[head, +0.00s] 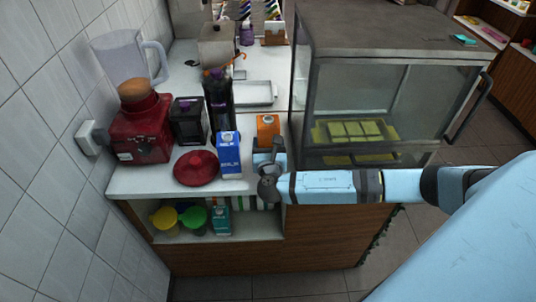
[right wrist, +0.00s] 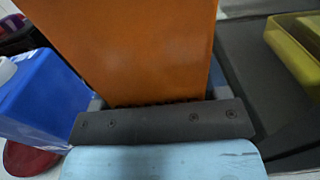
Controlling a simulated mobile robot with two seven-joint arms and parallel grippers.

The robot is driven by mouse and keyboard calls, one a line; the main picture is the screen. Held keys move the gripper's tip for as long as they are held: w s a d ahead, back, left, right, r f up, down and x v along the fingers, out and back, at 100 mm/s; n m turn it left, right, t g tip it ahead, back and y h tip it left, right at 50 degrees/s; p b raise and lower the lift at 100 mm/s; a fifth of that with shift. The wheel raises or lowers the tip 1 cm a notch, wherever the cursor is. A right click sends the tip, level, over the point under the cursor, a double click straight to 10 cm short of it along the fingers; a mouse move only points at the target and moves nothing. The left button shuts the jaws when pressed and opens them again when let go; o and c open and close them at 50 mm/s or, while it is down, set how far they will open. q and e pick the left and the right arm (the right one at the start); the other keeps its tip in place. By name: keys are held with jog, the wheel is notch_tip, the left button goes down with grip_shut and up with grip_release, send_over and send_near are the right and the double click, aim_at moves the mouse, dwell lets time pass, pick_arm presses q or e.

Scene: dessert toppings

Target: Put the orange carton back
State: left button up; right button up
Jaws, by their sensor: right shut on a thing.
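The orange carton (head: 267,127) stands upright at the front right of the white counter, beside the glass case. In the right wrist view the orange carton (right wrist: 130,50) fills the top middle. My right gripper (head: 269,160) is shut on its lower part, and the right wrist view shows the dark gripper bar (right wrist: 160,120) close against it. The carton's base is hidden behind the gripper, so I cannot tell whether it touches the counter. My left gripper is not in view.
A blue milk carton (head: 229,155) stands just left of the orange carton. A red lid (head: 196,168), a red blender base (head: 140,130) and a dark bottle (head: 217,100) are further left. The glass case (head: 370,90) blocks the right side. Tubs (head: 194,219) sit on the shelf below.

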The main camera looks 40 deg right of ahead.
jog(key=shift+f, duration=2.2)
jog(key=shift+f, duration=0.15)
jog(key=o, duration=1.1)
